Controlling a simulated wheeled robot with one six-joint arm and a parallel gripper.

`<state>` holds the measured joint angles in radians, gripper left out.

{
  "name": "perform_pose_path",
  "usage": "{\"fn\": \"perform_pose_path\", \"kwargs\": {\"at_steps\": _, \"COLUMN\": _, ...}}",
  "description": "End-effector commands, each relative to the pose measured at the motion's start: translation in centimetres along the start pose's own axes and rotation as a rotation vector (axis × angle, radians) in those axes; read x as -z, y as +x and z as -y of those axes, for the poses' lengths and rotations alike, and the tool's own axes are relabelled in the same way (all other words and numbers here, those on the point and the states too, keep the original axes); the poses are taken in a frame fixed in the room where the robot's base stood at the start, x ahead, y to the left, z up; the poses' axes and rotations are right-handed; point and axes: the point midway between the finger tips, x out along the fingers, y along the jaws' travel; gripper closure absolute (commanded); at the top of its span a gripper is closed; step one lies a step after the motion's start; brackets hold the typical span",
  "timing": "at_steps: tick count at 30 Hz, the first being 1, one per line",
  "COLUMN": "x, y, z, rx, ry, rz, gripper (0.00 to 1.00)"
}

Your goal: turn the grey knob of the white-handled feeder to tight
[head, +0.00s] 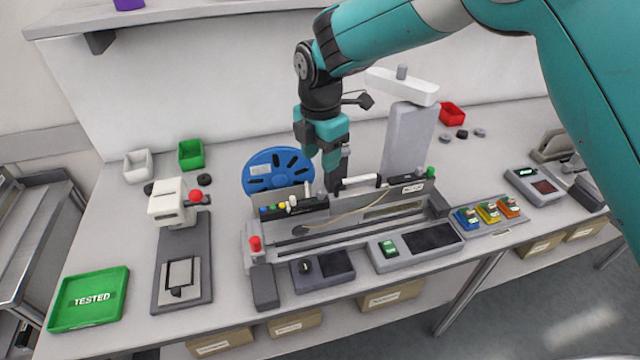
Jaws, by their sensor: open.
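A feeder with a white handle (360,182) sits in the long grey fixture (290,246) in the middle of the bench. A large blue reel (262,178) stands at its left, behind a dark part (285,212) with small coloured pieces on top. My gripper (335,184) points down just left of the white handle, close to the feeder's top. It is open, and I see nothing held in it. I cannot clearly make out the grey knob; it may be hidden behind the gripper. Whether the fingers touch the feeder cannot be told.
A white device with a red knob (170,206) stands left, with a green TESTED tray (60,325) beyond. A grey column (408,140) with a white top rises behind the fixture. Control boxes (415,243) line the front. Blue, yellow and orange blocks (488,212) sit right.

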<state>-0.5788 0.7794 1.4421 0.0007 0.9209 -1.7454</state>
Motion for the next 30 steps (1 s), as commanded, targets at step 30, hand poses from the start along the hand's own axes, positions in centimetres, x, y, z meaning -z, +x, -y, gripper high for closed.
{"fn": "perform_pose_path", "kwargs": {"at_steps": 30, "x": 0.0, "y": 9.5, "z": 0.0, "rx": -0.001, "ry": 0.001, "rz": 0.0, "gripper": 0.82}}
